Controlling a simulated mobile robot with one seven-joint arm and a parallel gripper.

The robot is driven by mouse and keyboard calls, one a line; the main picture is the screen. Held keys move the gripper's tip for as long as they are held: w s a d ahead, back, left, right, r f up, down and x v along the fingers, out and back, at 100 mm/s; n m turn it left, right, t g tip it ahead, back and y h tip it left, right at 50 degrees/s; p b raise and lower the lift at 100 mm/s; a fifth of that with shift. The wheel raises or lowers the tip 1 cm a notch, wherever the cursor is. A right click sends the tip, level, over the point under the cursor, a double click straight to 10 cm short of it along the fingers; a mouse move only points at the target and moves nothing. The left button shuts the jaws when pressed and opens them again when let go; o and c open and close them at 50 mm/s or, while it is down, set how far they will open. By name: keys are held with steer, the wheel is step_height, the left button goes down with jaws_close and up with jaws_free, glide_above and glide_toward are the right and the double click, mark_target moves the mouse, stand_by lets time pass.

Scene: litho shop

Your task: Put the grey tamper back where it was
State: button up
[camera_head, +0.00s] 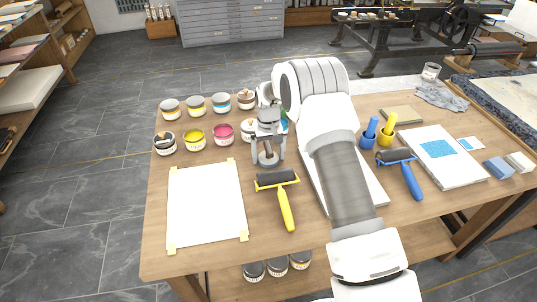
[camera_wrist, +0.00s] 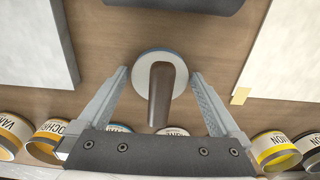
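The grey tamper (camera_head: 268,158) stands upright on the table, between the inked cans and the yellow roller, below my gripper (camera_head: 268,165). In the wrist view the tamper (camera_wrist: 167,85) shows as a pale round base with a brownish-grey handle pointing toward the camera. My gripper's two fingers (camera_wrist: 160,75) are spread, one on each side of the handle, with a visible gap on both sides. The gripper is open around the tamper and does not appear to touch it. A blue tamper (camera_head: 370,132) and a yellow tamper (camera_head: 387,129) stand to the right, past my arm.
Several ink cans (camera_head: 194,140) stand behind and left of my gripper. A taped white sheet (camera_head: 205,203) lies left. The yellow roller (camera_head: 286,207) lies just in front. A white slab (camera_head: 375,185) is partly under my arm. The blue roller (camera_head: 410,180) lies right.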

step_height(320, 180, up, 12)
steer(key=shift+r+p, duration=0.25)
steer(key=shift+p, duration=0.45)
step_height(320, 180, up, 11)
steer(key=t, duration=0.1)
glide_above(269, 147)
steer(key=s+d, duration=0.3)
steer(key=s, duration=0.2)
steer(key=s+d+r+m+t, duration=0.1)
steer(key=s+d+r, duration=0.1)
steer(key=s+r, duration=0.3)
steer(key=s+d+r+t, duration=0.1)
steer(key=s+d+r, duration=0.2)
steer(key=s+r, duration=0.15)
steer(key=s+d+m+t, duration=0.1)
steer(key=s+d, duration=0.3)
steer(key=s, duration=1.8)
steer(key=shift+s+d+t, duration=0.2)
steer(key=shift+s+t, duration=0.15)
steer(key=shift+t, duration=0.45)
step_height(269, 147, up, 6)
steer(key=p, duration=0.5)
steer(key=shift+f+p, duration=0.15)
steer(key=shift+p, duration=0.15)
